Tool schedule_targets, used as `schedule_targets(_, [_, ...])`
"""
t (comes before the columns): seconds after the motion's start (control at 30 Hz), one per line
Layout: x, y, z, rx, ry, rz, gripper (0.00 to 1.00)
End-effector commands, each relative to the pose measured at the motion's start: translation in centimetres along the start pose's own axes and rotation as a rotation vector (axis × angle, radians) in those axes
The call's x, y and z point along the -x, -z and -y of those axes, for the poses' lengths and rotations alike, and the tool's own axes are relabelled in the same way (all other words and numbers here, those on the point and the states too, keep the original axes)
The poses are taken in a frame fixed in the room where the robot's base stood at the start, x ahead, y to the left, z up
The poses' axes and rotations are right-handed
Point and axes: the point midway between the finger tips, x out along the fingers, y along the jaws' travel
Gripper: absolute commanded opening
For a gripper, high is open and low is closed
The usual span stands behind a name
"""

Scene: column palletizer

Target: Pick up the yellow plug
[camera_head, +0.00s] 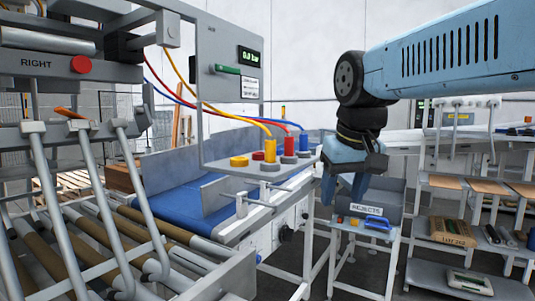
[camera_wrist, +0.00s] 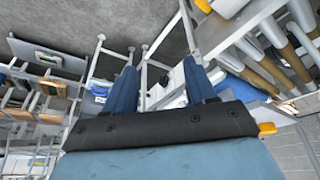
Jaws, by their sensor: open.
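The yellow plug (camera_head: 270,148) stands upright on the grey shelf of the panel, at the end of a yellow hose. The red plug (camera_head: 289,146) and the blue plug (camera_head: 304,142) stand in a row to its right, each on its own hose. My gripper (camera_head: 344,188) is open and empty, its fingers pointing down, to the right of the shelf and apart from the plugs. In the wrist view my gripper (camera_wrist: 160,80) has its two blue fingers wide apart with nothing held between them. I cannot pick out the yellow plug surely in the wrist view.
A yellow cap (camera_head: 239,161) and a red cap (camera_head: 258,156) sit on the same shelf. The panel (camera_head: 225,85) rises behind it, with hoses arching over. A rejects bin (camera_head: 370,210) stands below my gripper. Roller conveyor (camera_head: 110,235) fills the left.

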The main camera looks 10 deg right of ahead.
Motion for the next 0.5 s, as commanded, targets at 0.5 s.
schedule_targets(0.5, [12.5,15.5,8.4,0.174,0.046,0.26,0.56])
